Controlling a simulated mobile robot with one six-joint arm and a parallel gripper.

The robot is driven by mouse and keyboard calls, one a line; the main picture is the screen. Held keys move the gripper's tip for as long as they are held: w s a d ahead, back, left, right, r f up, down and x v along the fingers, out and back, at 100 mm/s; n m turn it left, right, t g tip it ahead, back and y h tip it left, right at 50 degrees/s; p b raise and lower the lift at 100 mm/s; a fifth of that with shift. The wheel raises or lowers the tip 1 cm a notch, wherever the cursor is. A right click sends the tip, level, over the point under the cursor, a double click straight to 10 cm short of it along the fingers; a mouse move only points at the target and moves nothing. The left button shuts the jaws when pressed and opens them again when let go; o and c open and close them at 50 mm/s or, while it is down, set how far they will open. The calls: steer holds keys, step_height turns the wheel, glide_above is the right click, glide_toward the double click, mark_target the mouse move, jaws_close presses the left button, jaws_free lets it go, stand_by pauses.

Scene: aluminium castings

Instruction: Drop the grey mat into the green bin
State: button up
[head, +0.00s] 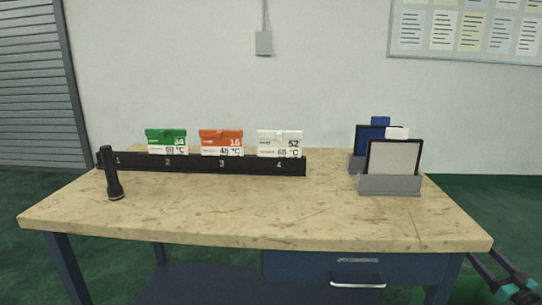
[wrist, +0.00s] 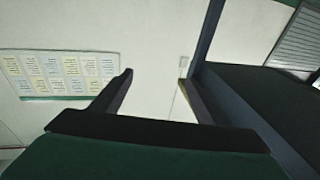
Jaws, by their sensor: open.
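I see no green bin in either view, and nothing that I can surely call a grey mat. A light grey panel with a black frame (head: 394,158) stands upright in a grey holder (head: 389,187) at the right of the workbench; I cannot tell whether it is the mat. My gripper (wrist: 157,80) shows in the wrist view with its two dark fingers apart and nothing between them. It points toward the wall, away from the bench top. In the head view, part of my arm shows at the lower right corner, beside the bench.
The wooden workbench (head: 270,222) has a clear front. A black numbered rail (head: 190,164) carries a green card (head: 165,136), an orange card (head: 221,137) and a white card (head: 279,138). A black torch-like object (head: 112,175) stands at left. A blue panel (head: 368,134) stands behind the grey one.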

steer(key=shift+s, duration=0.15)
steer(key=p+v, duration=0.3)
steer(key=v, duration=1)
steer(key=shift+s, duration=0.25)
steer(key=shift+s+d, duration=0.1)
